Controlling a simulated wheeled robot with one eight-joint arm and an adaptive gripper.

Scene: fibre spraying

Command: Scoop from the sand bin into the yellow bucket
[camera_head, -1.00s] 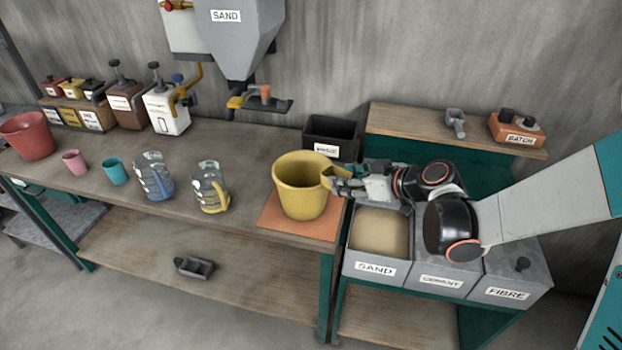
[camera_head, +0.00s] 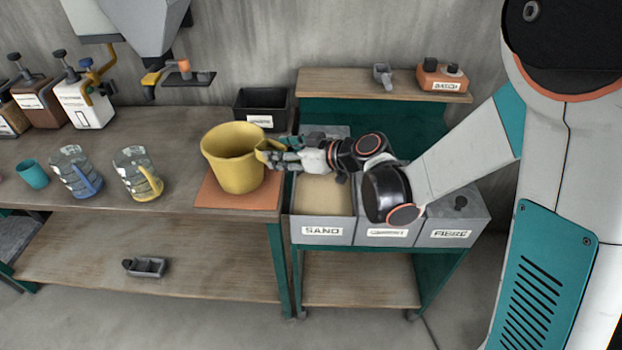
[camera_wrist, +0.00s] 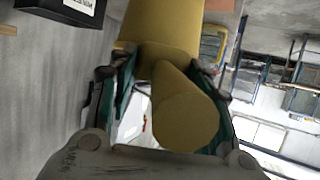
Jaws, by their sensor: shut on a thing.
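The yellow bucket (camera_head: 232,172) stands upright on an orange mat on the workbench. The open grey sand bin (camera_head: 323,232), with pale sand (camera_head: 323,195) inside, is just to its right. My gripper (camera_head: 278,156) is beside the bucket's right rim, left of and above the sand bin. It is shut on a yellow scoop (camera_head: 263,151), which overlaps the bucket's rim in the picture. In the wrist view the scoop's round handle (camera_wrist: 186,118) sits between the fingers (camera_wrist: 157,80). I cannot tell whether the scoop holds sand or touches the bucket.
Cement (camera_head: 388,236) and fibre (camera_head: 450,232) bins adjoin the sand bin, partly under my arm. A black box (camera_head: 262,107) stands behind the bucket. Two clear jugs (camera_head: 137,172) and a teal cup (camera_head: 33,174) stand to its left. The bench front between jugs and mat is fairly clear.

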